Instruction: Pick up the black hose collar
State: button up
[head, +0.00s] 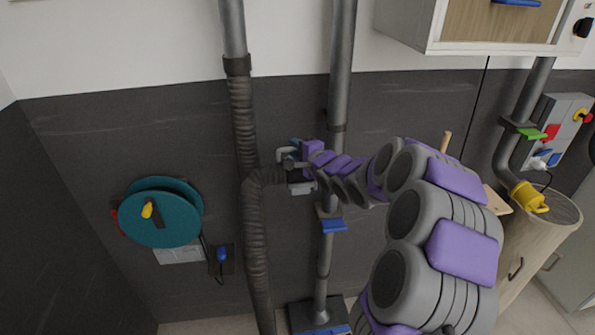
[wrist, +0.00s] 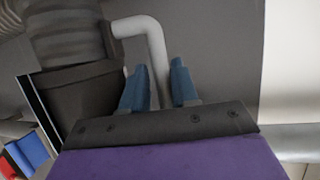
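A ribbed grey hose (head: 256,240) bends toward my gripper and ends in a black hose collar (head: 294,174), partly hidden by my gripper. In the wrist view, the dark collar (wrist: 80,95) is at the left, below the ribbed hose end (wrist: 65,35). A pale bent handle (wrist: 150,45) reaches over from beside the collar and comes down between my fingers. My gripper (head: 285,160) is close beside the collar. In the wrist view its two blue fingers (wrist: 160,85) are apart, one on each side of the handle; contact is not clear.
A vertical metal pipe (head: 341,70) runs behind my gripper, with a blue-handled part (head: 333,226) below. A teal reel (head: 160,215) hangs at the left. A cabinet (head: 480,25) overhangs above.

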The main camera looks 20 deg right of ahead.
jog(key=shift+a+r, duration=0.1)
jog(key=shift+a, duration=0.2)
jog(key=shift+c, duration=0.9)
jog(key=shift+a, duration=0.15)
jog(key=shift+c, duration=1.4)
grip_shut()
jog(key=shift+s, duration=0.1)
